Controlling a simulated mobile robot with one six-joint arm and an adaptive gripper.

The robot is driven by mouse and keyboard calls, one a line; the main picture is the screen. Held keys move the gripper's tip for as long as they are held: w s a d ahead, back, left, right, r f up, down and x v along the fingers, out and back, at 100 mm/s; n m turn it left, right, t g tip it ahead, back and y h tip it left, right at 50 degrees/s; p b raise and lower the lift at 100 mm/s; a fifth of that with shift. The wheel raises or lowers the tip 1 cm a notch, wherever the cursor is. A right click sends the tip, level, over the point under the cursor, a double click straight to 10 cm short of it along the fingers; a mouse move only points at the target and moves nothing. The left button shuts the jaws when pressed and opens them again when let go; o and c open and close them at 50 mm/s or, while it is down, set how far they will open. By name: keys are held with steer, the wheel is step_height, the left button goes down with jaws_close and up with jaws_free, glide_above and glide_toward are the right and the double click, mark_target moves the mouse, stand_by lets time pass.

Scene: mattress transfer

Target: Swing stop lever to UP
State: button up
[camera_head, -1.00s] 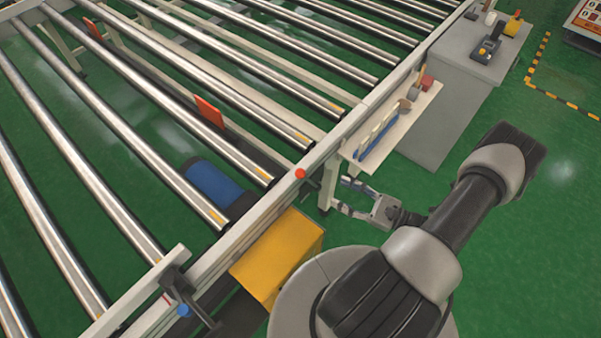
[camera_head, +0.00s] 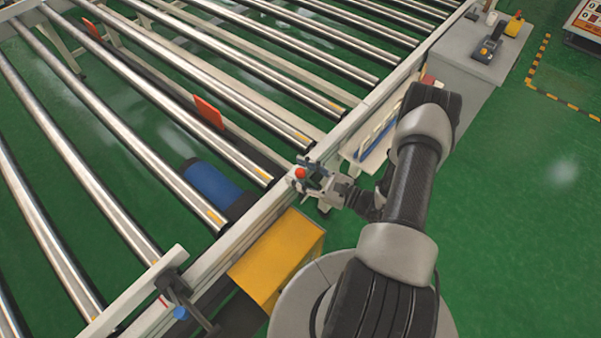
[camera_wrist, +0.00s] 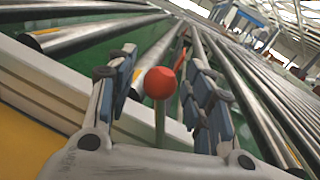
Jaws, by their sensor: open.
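A lever with a red ball knob (camera_head: 300,173) stands at the near side rail of the roller conveyor. In the wrist view the red knob (camera_wrist: 160,82) sits on a thin greenish stem (camera_wrist: 160,125). My gripper (camera_head: 302,170) is open at this lever. In the wrist view one finger is on each side of the knob and stem, with visible gaps, so it is not gripped. The stem's lower end is hidden by my gripper. No UP marking is readable.
A blue-knobbed part (camera_head: 180,312) is on the rail at lower left. A yellow box (camera_head: 277,257) stands just below the rail. A small shelf (camera_head: 372,150) and a grey cabinet (camera_head: 468,75) lie to the right.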

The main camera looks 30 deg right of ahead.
steer(key=shift+c, duration=0.4)
jaws_close()
